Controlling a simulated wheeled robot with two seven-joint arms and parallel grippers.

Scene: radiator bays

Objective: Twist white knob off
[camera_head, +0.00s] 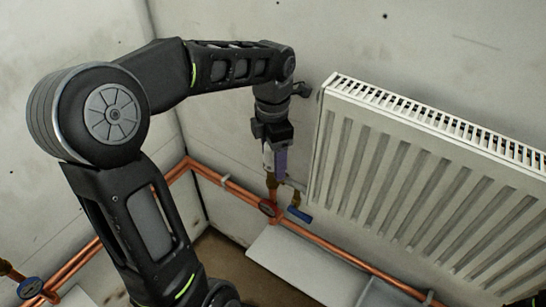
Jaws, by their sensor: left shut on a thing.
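My left gripper (274,160) points down at the lower left side of the radiator, its fingers shut at the top of a brass valve (272,184). A pale, whitish part shows between and beside the fingers; it is small, and the white knob is mostly hidden by them. I cannot tell whether the knob is still seated on the valve or apart from it. My right gripper is not in view.
The white radiator (410,190) stands close to the right of my gripper. A pale panel (300,268) lies below.

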